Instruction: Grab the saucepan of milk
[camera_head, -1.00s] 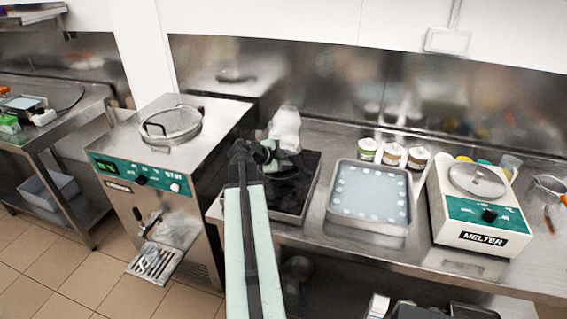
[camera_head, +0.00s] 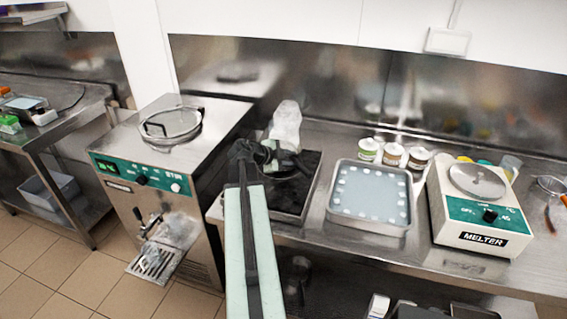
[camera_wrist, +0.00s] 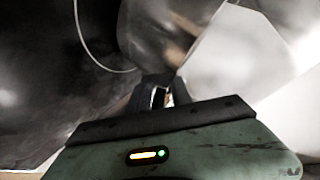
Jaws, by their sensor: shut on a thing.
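The saucepan (camera_head: 286,170) is mostly hidden behind my gripper in the head view; only part of its dark body and rim shows, over the black top at the counter's left end. I cannot see milk in it. My gripper (camera_head: 274,152) is at its near left side. In the wrist view my gripper's fingers (camera_wrist: 160,88) are close together, shut at the saucepan's handle, which is barely visible between them. A curved grey metal wall (camera_wrist: 165,30) rises just beyond the fingers, likely the saucepan's side.
A white translucent container (camera_head: 286,122) stands close behind. The batch freezer (camera_head: 165,180) is to the left. To the right are a metal tray (camera_head: 370,222) with pale contents, several small tubs (camera_head: 393,153) and the melter (camera_head: 482,240). A steel wall backs the counter.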

